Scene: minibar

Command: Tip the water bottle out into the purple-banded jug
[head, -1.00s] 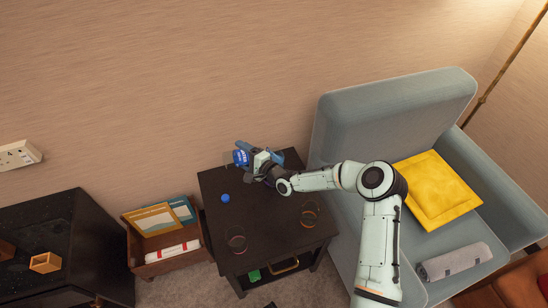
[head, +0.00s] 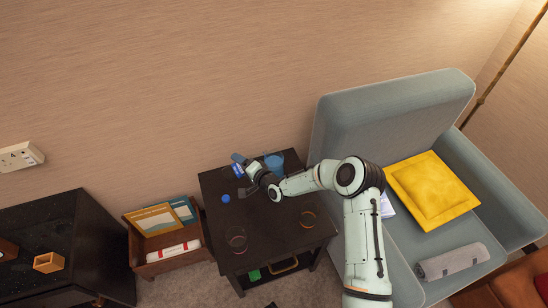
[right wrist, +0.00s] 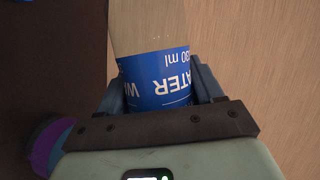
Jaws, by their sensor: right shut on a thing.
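The water bottle, with a blue label, is held in my right gripper (head: 252,169) over the back left of the dark side table (head: 275,222). In the right wrist view the bottle (right wrist: 155,78) sits between the fingers, its lettering upside down and its clear part toward the top. Both ends are out of sight. A blue vessel (head: 274,160) stands just right of the gripper; in the wrist view a round blue and purple thing (right wrist: 50,145) shows at lower left, probably this vessel. I cannot surely tell whether it is the purple-banded jug. My left gripper is out of view.
A blue cap (head: 226,198) lies on the table. A clear vessel with a pinkish band (head: 237,240) stands front left, one with an orange band (head: 308,219) front right. A grey armchair (head: 400,110) flanks the table's right; a wooden crate (head: 165,262) is at left.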

